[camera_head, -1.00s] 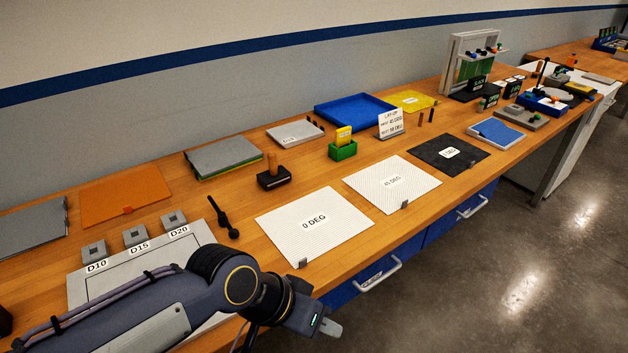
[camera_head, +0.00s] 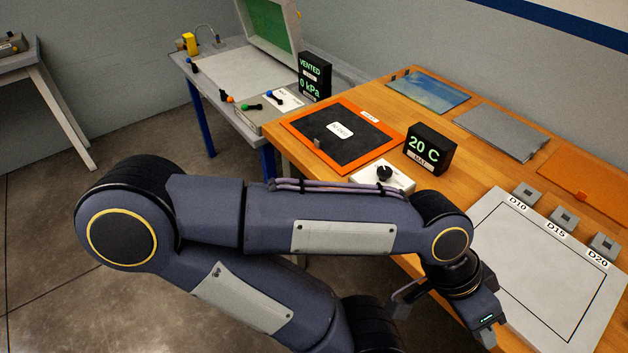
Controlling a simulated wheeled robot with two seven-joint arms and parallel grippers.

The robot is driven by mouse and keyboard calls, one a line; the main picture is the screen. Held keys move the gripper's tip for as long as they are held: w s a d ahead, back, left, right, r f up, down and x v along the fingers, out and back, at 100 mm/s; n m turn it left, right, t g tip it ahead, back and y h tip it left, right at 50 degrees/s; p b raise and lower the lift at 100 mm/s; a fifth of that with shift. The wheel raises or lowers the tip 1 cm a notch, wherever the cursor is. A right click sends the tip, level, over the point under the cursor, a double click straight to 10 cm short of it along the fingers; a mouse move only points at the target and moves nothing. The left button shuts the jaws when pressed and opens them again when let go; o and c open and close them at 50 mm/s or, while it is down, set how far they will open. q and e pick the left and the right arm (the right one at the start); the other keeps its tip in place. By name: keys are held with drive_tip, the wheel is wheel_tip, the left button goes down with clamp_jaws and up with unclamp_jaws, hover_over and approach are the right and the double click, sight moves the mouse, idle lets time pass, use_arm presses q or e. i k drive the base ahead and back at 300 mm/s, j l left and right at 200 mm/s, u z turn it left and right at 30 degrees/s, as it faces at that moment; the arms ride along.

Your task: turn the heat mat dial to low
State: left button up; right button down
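The heat mat dial is a black knob (camera_head: 384,172) on a small white box at the table's front edge, partly hidden by my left arm. Its markings and pointer are too small to read. Behind it a black display (camera_head: 428,149) reads 20 C, MAT. The heat mat (camera_head: 301,132) has an orange border and a black sheet with a white label on it. My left gripper (camera_head: 440,314) hangs near the front edge, right of and nearer than the dial, apart from it. Its fingers are only partly seen, so its opening is unclear. My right gripper is out of view.
Grey blocks labelled D10, D15 and D20 (camera_head: 564,218) stand behind a pale framed plate (camera_head: 483,235) at right. At left, a side table holds a VENTED, 0 kPa display (camera_head: 314,76), coloured valves and an open green-lined lid (camera_head: 268,30).

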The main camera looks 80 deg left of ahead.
sight(383, 171)
drive_tip(key=u, duration=2.35)
drive_tip(key=i+j+u, duration=0.1)
drive_tip(key=j, duration=0.25)
drive_tip(key=i+j+u, duration=0.2)
drive_tip(key=i+j, duration=0.15)
drive_tip(key=j, duration=0.25)
